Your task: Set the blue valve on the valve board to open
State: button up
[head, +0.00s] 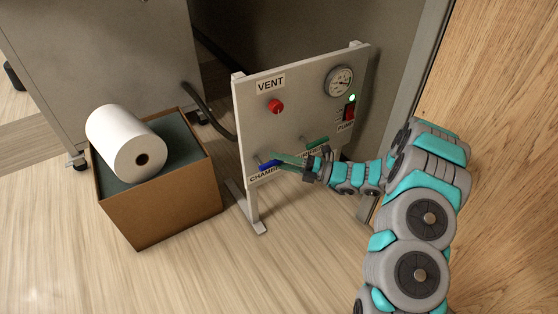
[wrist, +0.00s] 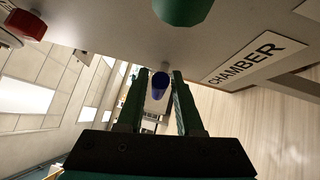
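The valve board (head: 247,118) is a pale upright panel on a stand. The blue valve (head: 267,164) is at its lower left, above a label reading CHAMBER. My gripper (head: 277,160) reaches in from the right, with its green fingers at the blue valve. In the wrist view, the blue valve handle (wrist: 160,86) lies between the two fingers of my gripper (wrist: 158,76). The fingers are apart, with a narrow gap on the left of the handle; contact on the right is unclear. The handle's exact angle is hard to tell.
A green valve (head: 317,142) sits right of the blue one; a red knob (head: 275,106), gauge (head: 339,81) and red switch (head: 350,112) are above. A cardboard box (head: 165,211) with a white roll (head: 122,142) stands left. A wooden surface (head: 505,110) is at right.

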grip_shut()
dwell(1.1)
